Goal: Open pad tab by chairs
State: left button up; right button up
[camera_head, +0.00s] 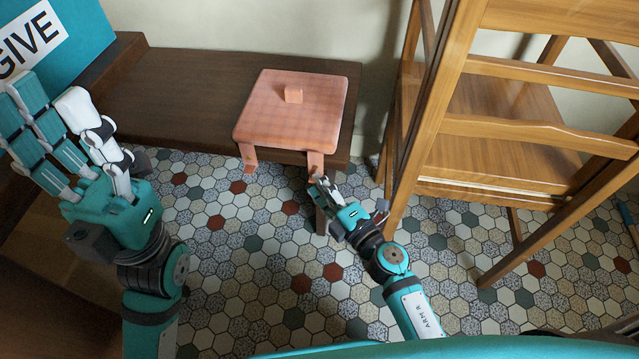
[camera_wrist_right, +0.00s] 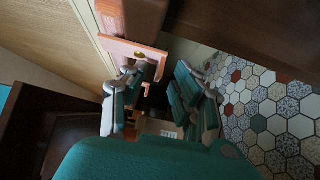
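Two pink tabs hang over the bench's front edge: a left tab (camera_head: 248,158) and a right tab (camera_head: 315,162). My right gripper (camera_head: 318,184) is just below the right tab. In the right wrist view the pink tab (camera_wrist_right: 132,50) with a brass-coloured stud is just ahead of the fingers, and my right gripper (camera_wrist_right: 166,80) has its fingers apart. Whether a finger touches the tab is unclear. My left gripper (camera_head: 50,125) is raised at the left, fingers spread and empty.
Wooden chairs (camera_head: 510,120) stand close on the right of my right arm. The bench (camera_head: 170,95) runs along the wall. A teal box (camera_head: 60,35) marked GIVE is at the upper left. The hexagon-tiled floor (camera_head: 270,270) is clear in front of the bench.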

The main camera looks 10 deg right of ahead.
jog(key=shift+w+a, duration=0.2)
jog(key=shift+w, duration=0.2)
grip_shut()
